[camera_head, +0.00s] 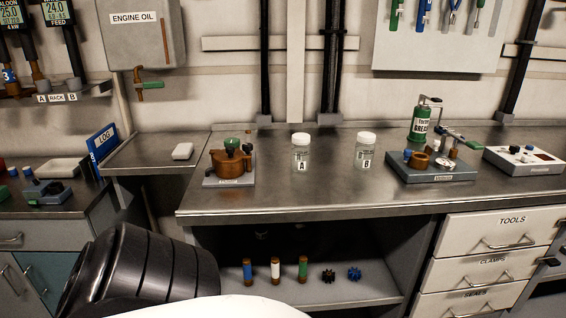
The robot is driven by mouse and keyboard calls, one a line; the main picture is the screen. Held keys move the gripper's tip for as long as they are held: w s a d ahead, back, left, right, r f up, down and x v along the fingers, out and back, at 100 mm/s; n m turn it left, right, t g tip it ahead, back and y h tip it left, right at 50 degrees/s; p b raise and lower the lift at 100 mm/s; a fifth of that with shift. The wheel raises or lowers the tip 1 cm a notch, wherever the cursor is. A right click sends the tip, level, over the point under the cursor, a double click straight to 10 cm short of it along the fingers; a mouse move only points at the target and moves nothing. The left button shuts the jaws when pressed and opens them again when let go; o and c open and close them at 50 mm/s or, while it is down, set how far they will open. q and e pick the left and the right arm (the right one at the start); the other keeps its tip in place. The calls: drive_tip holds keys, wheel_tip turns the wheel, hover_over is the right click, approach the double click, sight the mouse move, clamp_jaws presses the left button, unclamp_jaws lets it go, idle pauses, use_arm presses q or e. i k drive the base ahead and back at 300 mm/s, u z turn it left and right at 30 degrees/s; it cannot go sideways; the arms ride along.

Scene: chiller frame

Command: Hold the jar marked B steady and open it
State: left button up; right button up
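The jar marked B (366,151) stands upright on the metal bench, clear with a white lid (367,137) on it. A similar jar marked A (300,153), also with a white lid, stands to its left, apart from it. No gripper is in view. A dark, ribbed cylindrical part and a white curved surface at the lower left look like parts of my own arm or body, well in front of and below the bench top.
A brown pump-like device (231,163) stands left of the jars. A fixture board (432,167) with a green grease canister (421,124) behind it is close on the right. The bench top (310,197) in front of the jars is clear.

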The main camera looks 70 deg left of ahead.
sight(363, 152)
drive_tip(key=u, duration=1.85)
